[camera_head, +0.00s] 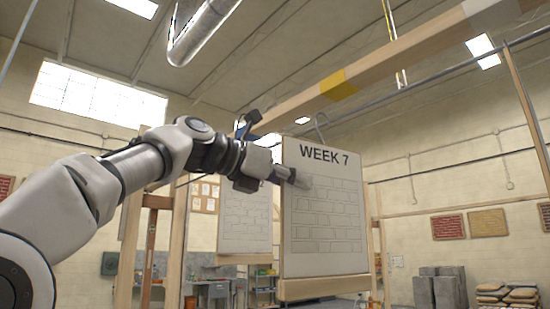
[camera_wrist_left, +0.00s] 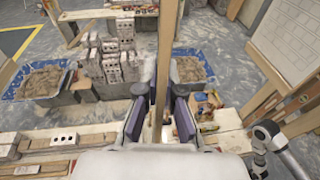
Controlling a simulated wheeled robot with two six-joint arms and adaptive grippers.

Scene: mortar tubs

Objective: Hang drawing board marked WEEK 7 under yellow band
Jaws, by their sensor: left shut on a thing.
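The drawing board marked WEEK 7 (camera_head: 325,205) is upright, a white sheet with a brick pattern and wooden edges. A wire hook (camera_head: 321,124) rises from its top edge. My left gripper (camera_head: 298,180) is shut on the board's left edge; in the left wrist view the wooden edge (camera_wrist_left: 165,55) runs up between the fingers (camera_wrist_left: 160,115). The yellow band (camera_head: 338,85) is around the overhead wooden beam (camera_head: 400,56), above and slightly right of the hook. I cannot tell whether the hook touches the beam. My right gripper is not in view.
Another drawing board (camera_head: 245,218) hangs behind, left of the WEEK 7 board. A wooden post (camera_head: 178,240) stands at left. Below, the left wrist view shows mortar tubs (camera_wrist_left: 42,82), stacked bricks (camera_wrist_left: 118,60) and planks. Grey blocks (camera_head: 440,288) and sacks (camera_head: 507,293) stand at far right.

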